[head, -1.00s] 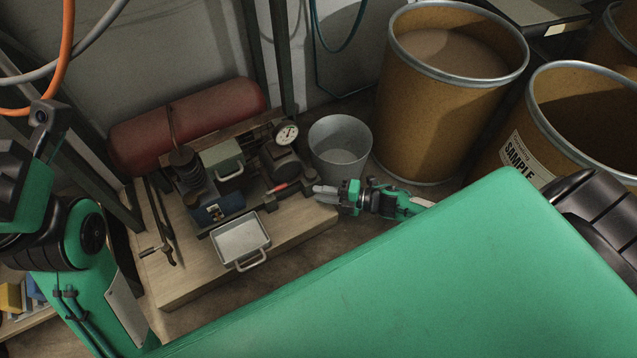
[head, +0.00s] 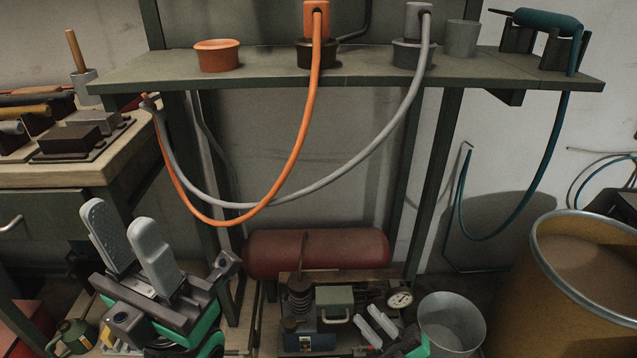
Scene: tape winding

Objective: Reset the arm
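My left gripper (head: 121,222) is at the lower left. Its two grey pads point up and stand apart with nothing between them, so it is open. It is raised in front of the space beside the shelf frame. My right gripper (head: 368,317) is small at the bottom, right of centre, in front of the machine with the gauge. Its two light pads point up and left with a narrow gap between them, and no object shows there. Its arm is mostly cut off by the lower edge of the picture.
A shelf (head: 270,72) crosses the top, with an orange hose (head: 304,130) and a grey hose (head: 375,150) hanging below it. A red tank (head: 340,250), a grey bucket (head: 450,322) and a brown drum (head: 575,290) stand low. A workbench (head: 110,160) is at left.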

